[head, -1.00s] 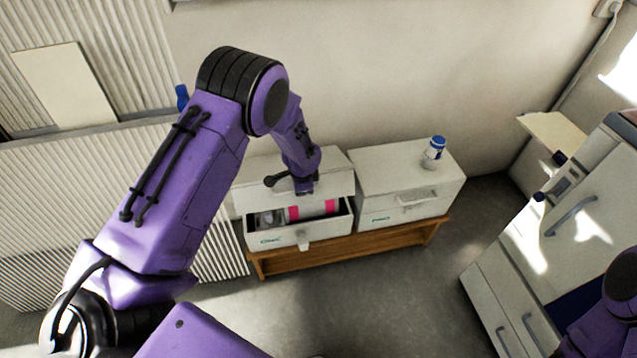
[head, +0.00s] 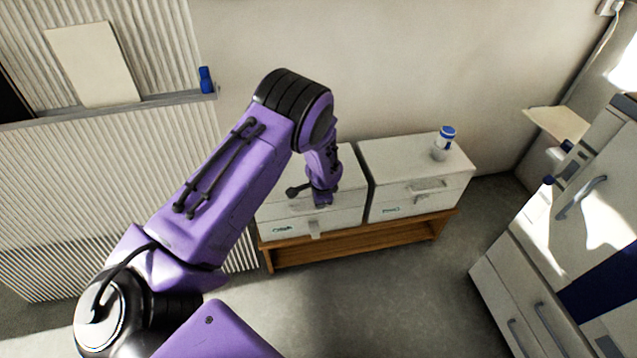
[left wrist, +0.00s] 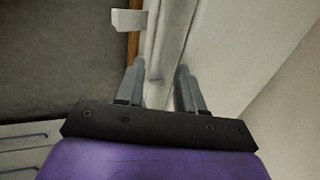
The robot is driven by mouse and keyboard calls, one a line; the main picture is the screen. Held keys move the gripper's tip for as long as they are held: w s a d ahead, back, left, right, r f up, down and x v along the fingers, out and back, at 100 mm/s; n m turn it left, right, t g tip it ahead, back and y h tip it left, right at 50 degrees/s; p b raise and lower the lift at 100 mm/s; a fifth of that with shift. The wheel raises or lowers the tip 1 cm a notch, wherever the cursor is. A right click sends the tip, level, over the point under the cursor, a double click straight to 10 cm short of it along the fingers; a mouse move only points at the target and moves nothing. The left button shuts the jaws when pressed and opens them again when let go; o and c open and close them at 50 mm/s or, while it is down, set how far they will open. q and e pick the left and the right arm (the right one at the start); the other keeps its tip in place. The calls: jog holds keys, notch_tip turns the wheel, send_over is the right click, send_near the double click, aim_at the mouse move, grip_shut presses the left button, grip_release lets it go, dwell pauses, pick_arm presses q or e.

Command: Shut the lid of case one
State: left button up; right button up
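Case one is the white left-hand case (head: 345,216) on the wooden bench in the head view. Its lid (head: 351,180) lies down on the body and no opening shows at the front; my arm covers part of it. My left gripper (head: 322,200) is at the lid's front edge. In the left wrist view the two fingers (left wrist: 160,68) are apart, with the pale edge of the case between or below them; I cannot tell whether they touch it. The case's front latch (left wrist: 128,20) shows there too. My right gripper is in neither view.
A second white case (head: 415,190) stands close on the right, with a blue-capped bottle (head: 444,143) on its lid. The wooden bench (head: 360,242) carries both. A grey-white cabinet (head: 535,270) stands at the right. The floor in front is clear.

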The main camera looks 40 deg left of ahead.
pick_arm(q)
jog(key=p+v, duration=0.1)
jog(key=v, duration=0.9)
jog(key=shift+d+r, duration=0.15)
jog(key=shift+r, duration=0.25)
